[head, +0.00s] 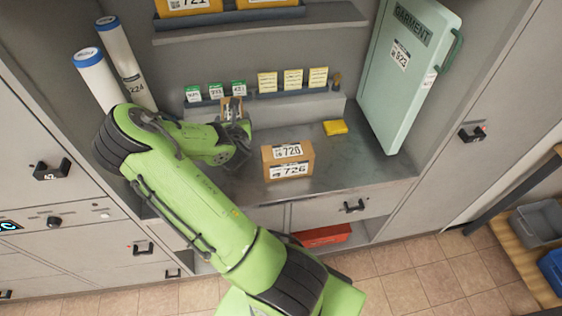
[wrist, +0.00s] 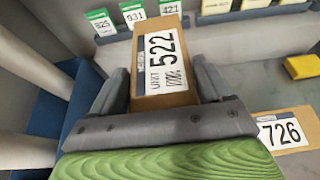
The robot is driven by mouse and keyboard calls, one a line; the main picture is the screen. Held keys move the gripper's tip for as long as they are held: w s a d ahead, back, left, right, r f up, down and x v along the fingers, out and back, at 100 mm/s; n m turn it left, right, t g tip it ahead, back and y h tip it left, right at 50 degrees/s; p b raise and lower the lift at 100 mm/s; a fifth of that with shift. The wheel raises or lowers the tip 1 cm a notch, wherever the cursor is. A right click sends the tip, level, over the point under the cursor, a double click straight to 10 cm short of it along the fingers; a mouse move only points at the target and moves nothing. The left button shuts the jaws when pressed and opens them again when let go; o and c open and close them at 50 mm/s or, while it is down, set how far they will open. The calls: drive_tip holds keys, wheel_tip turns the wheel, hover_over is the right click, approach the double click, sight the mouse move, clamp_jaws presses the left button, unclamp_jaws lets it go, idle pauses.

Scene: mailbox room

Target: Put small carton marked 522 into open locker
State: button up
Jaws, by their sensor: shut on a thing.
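The small carton marked 522 (wrist: 162,62) is a brown box with a white label, seen close in the wrist view. My gripper (wrist: 163,85) is shut on it, with one finger on each side. In the head view my gripper (head: 238,130) is at the left part of the grey counter, in front of a row of small tags. The carton (head: 231,106) shows only in part there, behind my gripper. I cannot tell whether it touches the counter. No locker with an open door is clearly visible.
A carton marked 726 (head: 288,161) stands on the counter (head: 345,170), right of my gripper. A yellow block (head: 334,127) lies behind it. A green garment case (head: 405,70) leans at right. White tubes (head: 98,78) stand at left. Grey locker doors (head: 60,245) flank the counter.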

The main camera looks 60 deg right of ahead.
drive_tip(key=shift+w+d+f, duration=0.15)
drive_tip(key=shift+f, duration=0.45)
wheel_tip(320, 180, down, 10)
drive_tip(key=b, duration=0.7)
drive_tip(key=shift+r, duration=0.1)
drive_tip(key=o, duration=1.8)
